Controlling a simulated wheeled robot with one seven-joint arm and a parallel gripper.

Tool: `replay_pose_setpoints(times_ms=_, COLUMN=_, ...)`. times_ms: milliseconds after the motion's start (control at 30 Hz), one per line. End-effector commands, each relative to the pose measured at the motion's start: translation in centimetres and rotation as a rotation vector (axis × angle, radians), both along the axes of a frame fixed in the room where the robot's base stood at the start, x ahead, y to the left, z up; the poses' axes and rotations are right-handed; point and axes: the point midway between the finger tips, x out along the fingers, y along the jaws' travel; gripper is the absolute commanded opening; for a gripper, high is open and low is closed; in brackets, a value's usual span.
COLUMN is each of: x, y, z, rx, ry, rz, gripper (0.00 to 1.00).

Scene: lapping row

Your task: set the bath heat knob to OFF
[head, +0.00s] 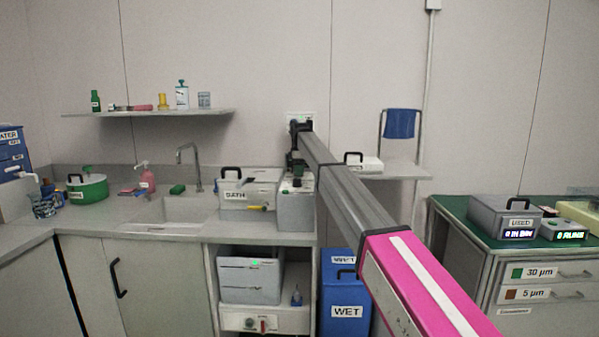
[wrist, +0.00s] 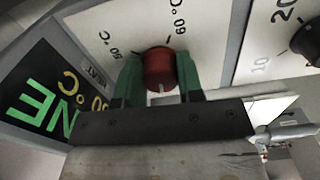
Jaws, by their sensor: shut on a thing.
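In the wrist view, a red round knob (wrist: 159,70) sits on a pale panel (wrist: 150,22). Marks reading 50 °C and 60 °C are printed around its upper side, and a HEAT label is to its left. A pale line shows on the knob's lower side in the picture. My gripper (wrist: 160,82) has its green fingers on either side of the knob, shut on it. No OFF mark is readable. In the head view my gripper (head: 296,160) is by the grey unit beside the box labelled BATH (head: 234,196); the gripped knob is hidden there.
In the wrist view, a dark display (wrist: 45,90) with green letters is left of the knob, and a black knob (wrist: 308,42) with marks 10 and 20 is at right. In the head view, a sink (head: 180,210) lies left of BATH and a blue WET bin (head: 346,300) stands below.

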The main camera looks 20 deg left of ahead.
Motion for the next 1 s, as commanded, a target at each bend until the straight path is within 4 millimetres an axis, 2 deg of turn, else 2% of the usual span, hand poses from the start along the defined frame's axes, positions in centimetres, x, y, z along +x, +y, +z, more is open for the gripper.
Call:
replay_pose_setpoints(times_ms=500, x=0.17, y=0.13, z=0.11, rx=0.003, ry=-0.001, rz=0.457, gripper=0.11)
replay_pose_setpoints(times_ms=733, x=0.20, y=0.15, z=0.11, rx=0.003, ry=-0.001, rz=0.589, gripper=0.11)
replay_pose_setpoints(times_ms=1000, x=0.22, y=0.17, z=0.12, rx=0.003, ry=-0.001, rz=0.663, gripper=0.11)
